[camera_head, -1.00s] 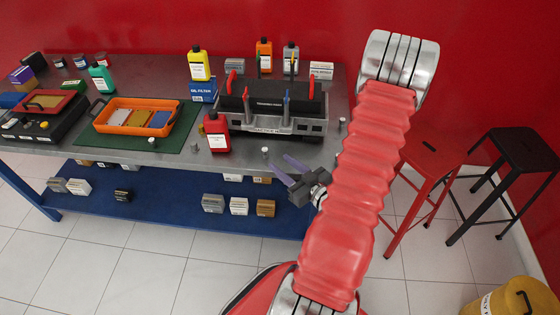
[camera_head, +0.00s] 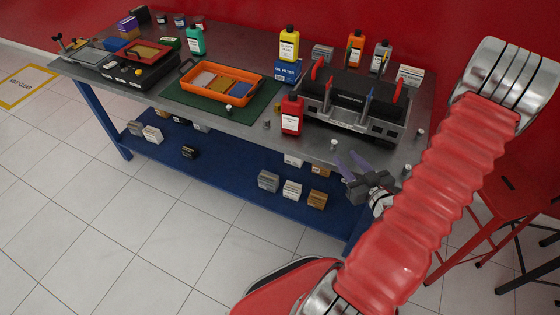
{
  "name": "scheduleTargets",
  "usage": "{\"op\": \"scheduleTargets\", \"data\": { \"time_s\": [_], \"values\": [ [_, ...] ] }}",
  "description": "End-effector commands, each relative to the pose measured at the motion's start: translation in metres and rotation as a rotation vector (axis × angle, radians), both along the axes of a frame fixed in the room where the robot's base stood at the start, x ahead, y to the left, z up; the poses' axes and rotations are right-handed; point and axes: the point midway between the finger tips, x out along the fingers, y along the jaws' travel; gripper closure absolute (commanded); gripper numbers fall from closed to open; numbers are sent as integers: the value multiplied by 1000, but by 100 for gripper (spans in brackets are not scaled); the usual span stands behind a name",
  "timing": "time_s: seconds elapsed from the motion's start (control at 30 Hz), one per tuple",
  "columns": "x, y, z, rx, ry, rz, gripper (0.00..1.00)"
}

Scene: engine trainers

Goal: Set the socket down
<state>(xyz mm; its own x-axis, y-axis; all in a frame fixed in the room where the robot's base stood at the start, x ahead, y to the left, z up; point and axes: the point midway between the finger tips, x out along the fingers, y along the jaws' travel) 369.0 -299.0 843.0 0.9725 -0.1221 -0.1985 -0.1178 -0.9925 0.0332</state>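My gripper (camera_head: 346,159) is at the front edge of the workbench (camera_head: 215,122), right of centre in the head view. Its two purple-grey fingers are spread apart and point up and left. I see no socket between them, though the view is small. A small silver cylinder, which looks like a socket (camera_head: 334,145), stands on the bench just beyond the fingertips; I cannot tell whether they touch it. Similar small metal pieces stand near the orange tray (camera_head: 184,92), at its front (camera_head: 228,107), and near the bench's right end (camera_head: 406,170).
A red bottle (camera_head: 291,117) and a black-topped engine block (camera_head: 350,97) stand behind the gripper. Yellow and green bottles are farther back. Small boxes sit on the blue lower shelf (camera_head: 225,182). A red stool (camera_head: 500,205) is at the right. Tiled floor in front is clear.

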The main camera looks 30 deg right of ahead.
Motion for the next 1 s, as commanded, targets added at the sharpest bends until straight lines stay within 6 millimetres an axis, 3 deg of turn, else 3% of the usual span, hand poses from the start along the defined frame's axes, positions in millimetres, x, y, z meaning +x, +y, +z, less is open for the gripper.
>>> {"op": "scheduleTargets", "data": {
  "time_s": [0.47,0.77,1.0],
  "values": [
    [56,-1,31,-187,318,5,64],
    [76,13,72,-252,459,-45,64],
    [82,40,113,-259,545,-92,64]
  ]
}}
